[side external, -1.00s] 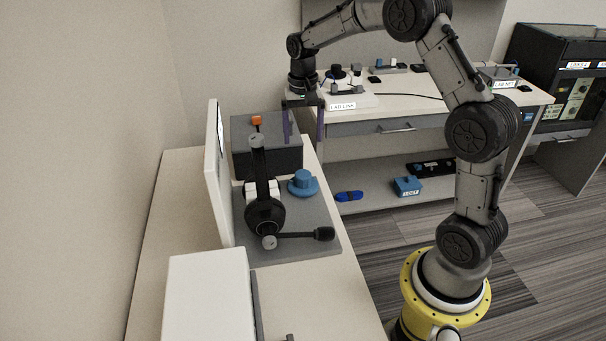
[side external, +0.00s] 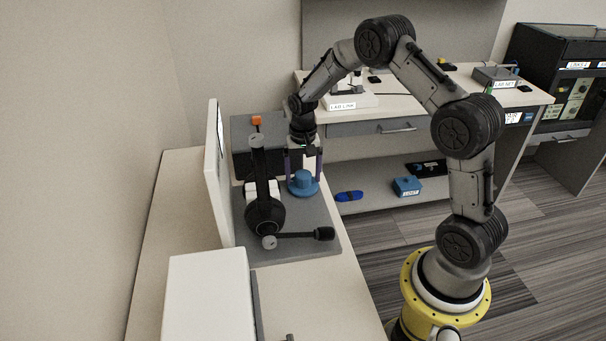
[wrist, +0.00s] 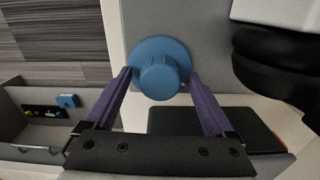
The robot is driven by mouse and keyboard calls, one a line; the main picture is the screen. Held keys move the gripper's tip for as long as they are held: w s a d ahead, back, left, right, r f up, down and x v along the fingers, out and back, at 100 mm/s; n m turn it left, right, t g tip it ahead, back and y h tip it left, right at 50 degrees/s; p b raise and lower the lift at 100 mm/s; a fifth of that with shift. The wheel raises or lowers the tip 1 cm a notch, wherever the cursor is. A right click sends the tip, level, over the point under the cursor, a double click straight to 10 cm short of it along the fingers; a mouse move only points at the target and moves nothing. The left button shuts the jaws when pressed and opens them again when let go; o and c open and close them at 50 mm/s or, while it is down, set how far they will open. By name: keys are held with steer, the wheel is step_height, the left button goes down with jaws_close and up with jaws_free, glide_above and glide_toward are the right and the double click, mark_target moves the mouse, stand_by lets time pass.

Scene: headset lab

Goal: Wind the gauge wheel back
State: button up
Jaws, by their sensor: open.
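The blue gauge wheel (side external: 303,184), a round disc with a raised knob, sits on the grey board (side external: 310,240). In the wrist view the wheel (wrist: 160,68) lies just ahead of my fingertips, its knob centred between them. My gripper (side external: 303,172) points down right at the wheel. In the wrist view my gripper (wrist: 160,75) is open, with one purple finger on each side of the knob. The fingertips overlap the disc's lower edge in that view; I cannot tell whether they touch it.
A black headset with a boom microphone (side external: 265,212) stands left of the wheel. Behind is a dark box (side external: 245,135) with an orange piece on top (side external: 256,120). A white upright panel (side external: 217,180) borders the left. Another bench (side external: 450,100) stands at the back right.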

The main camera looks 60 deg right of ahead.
steer(key=c, duration=1.4)
steer(key=shift+n, duration=0.3)
steer(key=shift+n, duration=2.6)
steer(key=shift+w, duration=0.1)
steer(key=o, duration=1.4)
